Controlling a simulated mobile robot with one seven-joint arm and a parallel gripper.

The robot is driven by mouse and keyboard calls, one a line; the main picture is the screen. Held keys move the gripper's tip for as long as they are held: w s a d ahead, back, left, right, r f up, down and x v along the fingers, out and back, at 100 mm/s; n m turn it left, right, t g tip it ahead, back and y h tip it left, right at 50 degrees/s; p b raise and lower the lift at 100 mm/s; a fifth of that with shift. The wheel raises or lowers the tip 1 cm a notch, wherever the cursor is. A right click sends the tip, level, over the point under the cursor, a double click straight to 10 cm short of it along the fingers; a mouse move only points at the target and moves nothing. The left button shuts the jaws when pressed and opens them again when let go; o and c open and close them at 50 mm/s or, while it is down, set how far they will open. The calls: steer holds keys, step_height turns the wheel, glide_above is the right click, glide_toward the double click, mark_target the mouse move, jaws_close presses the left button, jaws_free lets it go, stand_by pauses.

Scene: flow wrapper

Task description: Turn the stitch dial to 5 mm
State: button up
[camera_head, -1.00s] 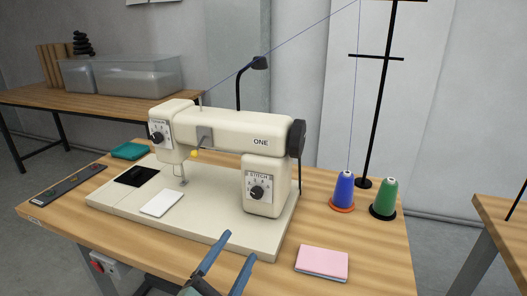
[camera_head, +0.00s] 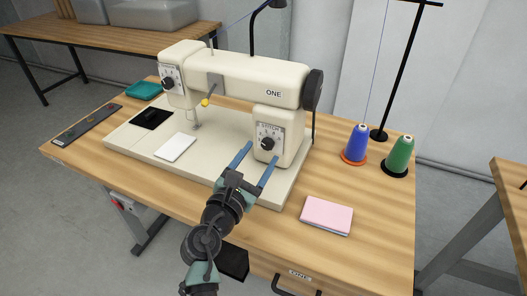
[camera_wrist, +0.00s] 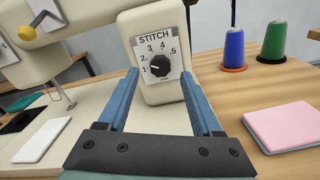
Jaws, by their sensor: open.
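The stitch dial (camera_head: 267,143) is a black round knob on a white plate marked STITCH, on the front of the cream sewing machine's right column. In the wrist view the dial (camera_wrist: 160,66) has the numbers 1 to 5 around it. Its pale mark appears to point left, towards the low numbers; the exact setting is hard to read. My gripper (camera_head: 260,154) is open and empty in front of the dial. In the wrist view its blue fingers (camera_wrist: 160,75) stand to either side of the knob, apart from it.
The sewing machine (camera_head: 250,78) stands on a wooden table (camera_head: 350,250). A yellow-tipped lever (camera_head: 206,102) and a second dial (camera_head: 168,83) are at its left. A pink pad (camera_head: 327,215), a blue spool (camera_head: 357,142) and a green spool (camera_head: 399,155) are to the right.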

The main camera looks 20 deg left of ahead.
mark_target(267, 144)
steer(key=shift+w+d, duration=0.1)
steer(key=shift+w, duration=1.3)
steer(key=shift+c, duration=0.2)
jaws_close()
